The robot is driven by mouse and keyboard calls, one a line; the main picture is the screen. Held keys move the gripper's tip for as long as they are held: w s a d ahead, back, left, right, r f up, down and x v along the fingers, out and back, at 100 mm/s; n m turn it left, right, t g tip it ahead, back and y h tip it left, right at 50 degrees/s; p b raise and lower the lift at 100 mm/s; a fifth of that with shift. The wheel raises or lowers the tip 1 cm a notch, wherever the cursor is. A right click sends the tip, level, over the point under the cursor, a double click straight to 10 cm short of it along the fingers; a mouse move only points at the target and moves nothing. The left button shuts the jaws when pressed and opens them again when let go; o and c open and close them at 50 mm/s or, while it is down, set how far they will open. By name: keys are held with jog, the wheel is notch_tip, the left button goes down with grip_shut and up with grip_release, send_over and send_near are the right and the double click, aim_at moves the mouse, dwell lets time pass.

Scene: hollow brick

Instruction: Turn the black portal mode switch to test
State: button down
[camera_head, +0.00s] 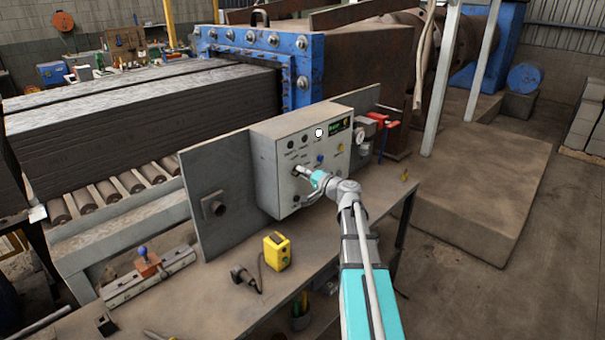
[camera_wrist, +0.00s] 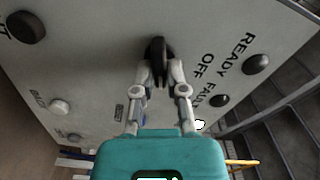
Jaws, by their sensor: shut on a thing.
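A grey control box (camera_head: 268,165) stands on the workbench with knobs, lamps and buttons on its front. My gripper (camera_head: 301,170) reaches its lower left front from the right. In the wrist view my gripper (camera_wrist: 161,68) has both fingers closed around a black switch knob (camera_wrist: 158,46) on the grey panel (camera_wrist: 110,60). The word OFF is printed right of the knob. READY and FAULT stand beside two dark round lamps (camera_wrist: 256,64) farther right. The fingers hide part of the knob, and I cannot read its own title or a TEST mark.
Another black knob (camera_wrist: 27,27) and a pale button (camera_wrist: 60,107) are on the same panel. A yellow box (camera_head: 277,252) and a dark cabled tool (camera_head: 244,278) lie on the workbench (camera_head: 205,300). Red fittings (camera_head: 382,121) stand right of the control box.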

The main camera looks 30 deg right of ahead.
jog(key=shift+m, duration=2)
jog(key=c, duration=0.7)
grip_release()
jog(key=shift+v, duration=6)
